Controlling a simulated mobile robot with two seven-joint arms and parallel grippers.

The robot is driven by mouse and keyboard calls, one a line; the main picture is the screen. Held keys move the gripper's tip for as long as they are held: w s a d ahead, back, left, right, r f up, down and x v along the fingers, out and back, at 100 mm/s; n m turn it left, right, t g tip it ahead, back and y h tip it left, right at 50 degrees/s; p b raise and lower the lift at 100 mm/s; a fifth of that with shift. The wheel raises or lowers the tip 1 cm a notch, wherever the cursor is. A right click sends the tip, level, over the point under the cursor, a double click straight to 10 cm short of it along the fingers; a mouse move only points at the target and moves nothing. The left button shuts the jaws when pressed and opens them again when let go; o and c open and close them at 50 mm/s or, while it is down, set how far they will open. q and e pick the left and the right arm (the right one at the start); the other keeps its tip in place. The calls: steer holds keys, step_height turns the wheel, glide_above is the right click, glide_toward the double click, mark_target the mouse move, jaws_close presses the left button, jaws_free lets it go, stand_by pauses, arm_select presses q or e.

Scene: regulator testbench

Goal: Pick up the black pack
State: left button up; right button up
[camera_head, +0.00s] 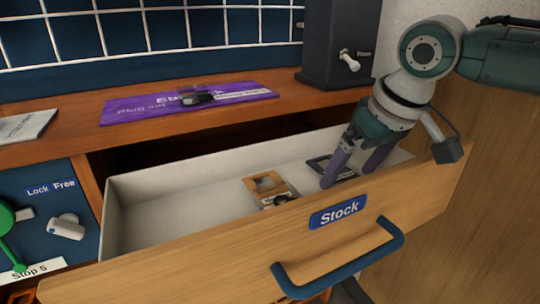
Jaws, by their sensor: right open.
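The black pack (317,164) lies flat in the open drawer, towards its right end. It is dark-edged, and my right gripper's fingers hide much of it. My right gripper (356,172) reaches down into the drawer from the upper right. Its two purple fingers are apart, with the left finger in front of the pack. I cannot tell whether the fingers touch it. My left gripper is not in view.
A brown pack (266,184) lies left of the black one in the drawer (150,205). The drawer's left part is empty. Its front has a "Stock" label (338,212) and a blue handle (345,264). A purple mat (140,108) and a dark box (338,40) are on the bench.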

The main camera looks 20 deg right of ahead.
mark_target(349, 176)
steer(key=shift+f+p, duration=0.25)
steer(key=shift+p, duration=0.05)
stand_by(0.4)
steer(key=c, duration=1.4)
steer(key=shift+b, duration=0.35)
steer(key=r+p, duration=0.5)
steer(key=r, duration=0.3)
steer(key=shift+a+r, duration=0.2)
steer(key=a+p, duration=0.1)
steer(key=a, duration=0.5)
steer(key=s+a+p, duration=0.1)
steer(key=a, duration=0.6)
steer(key=a+f+p, duration=0.1)
steer(key=a, duration=0.5)
steer(key=shift+s+a+p, duration=0.25)
steer(key=shift+a+p, duration=0.1)
steer(key=shift+p, duration=0.05)
